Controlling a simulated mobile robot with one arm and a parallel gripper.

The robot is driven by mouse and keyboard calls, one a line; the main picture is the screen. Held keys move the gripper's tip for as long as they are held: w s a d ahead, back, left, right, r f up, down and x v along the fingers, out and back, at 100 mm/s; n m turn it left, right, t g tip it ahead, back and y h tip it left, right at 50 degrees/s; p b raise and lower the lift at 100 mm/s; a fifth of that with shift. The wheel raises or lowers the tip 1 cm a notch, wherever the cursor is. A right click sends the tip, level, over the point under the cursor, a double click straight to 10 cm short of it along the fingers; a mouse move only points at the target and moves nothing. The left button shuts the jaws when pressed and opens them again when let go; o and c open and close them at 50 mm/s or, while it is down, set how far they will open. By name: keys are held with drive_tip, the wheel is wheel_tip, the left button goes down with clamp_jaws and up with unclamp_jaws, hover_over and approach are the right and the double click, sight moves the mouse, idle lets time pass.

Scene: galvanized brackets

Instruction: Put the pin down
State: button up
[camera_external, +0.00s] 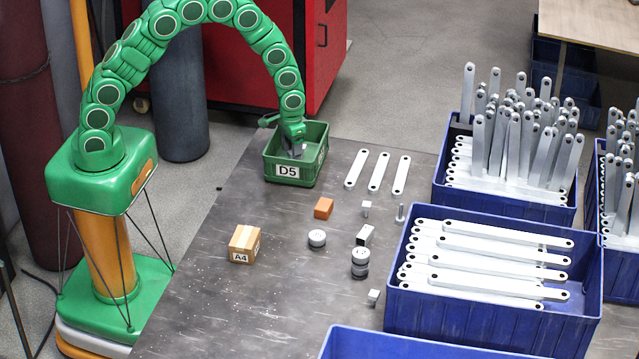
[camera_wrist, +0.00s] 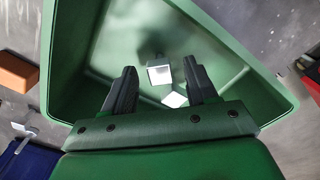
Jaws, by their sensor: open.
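My gripper (camera_external: 294,150) reaches down into the green bin (camera_external: 312,169) labelled D5. In the wrist view my gripper (camera_wrist: 159,70) has its two dark fingers spread apart, inside the walls of the green bin (camera_wrist: 225,45). A small pale square-faced piece (camera_wrist: 160,75) shows on the bin floor between the fingers, with another pale piece (camera_wrist: 174,100) nearer the palm. I cannot tell whether either is the pin. On the table, a thin bolt-like pin (camera_external: 401,213) stands upright, and a small square-headed pin (camera_external: 366,208) stands to its left.
An orange block (camera_external: 323,208), a cardboard box (camera_external: 244,244) labelled A4, grey discs (camera_external: 317,238) and several flat bars (camera_external: 378,171) lie on the dark table (camera_external: 215,300). Blue crates (camera_external: 450,315) of brackets line the right. The table's front left is mostly clear.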

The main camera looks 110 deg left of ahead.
wheel_tip(320, 180, up, 10)
drive_tip(key=f, duration=0.1)
drive_tip(key=s+d+r+m, duration=0.2)
drive_tip(key=s+d+r, duration=0.3)
drive_tip(key=d+r, duration=0.35)
drive_tip(key=s+d+r+m, duration=0.2)
drive_tip(key=s+d+r, duration=0.3)
drive_tip(key=d+r, duration=0.4)
drive_tip(key=s+d+r+m, duration=0.1)
drive_tip(key=s+d, duration=0.3)
drive_tip(key=s, duration=0.4)
drive_tip(key=s+d+r+m+g, duration=0.1)
drive_tip(key=s+d+r+m, duration=0.1)
drive_tip(key=s+d, duration=0.3)
drive_tip(key=s+d+r+m, duration=0.2)
drive_tip(key=s+d, duration=0.2)
drive_tip(key=s, duration=0.6)
drive_tip(key=shift+s+d+r+g, duration=0.3)
drive_tip(key=shift+d+g, duration=0.1)
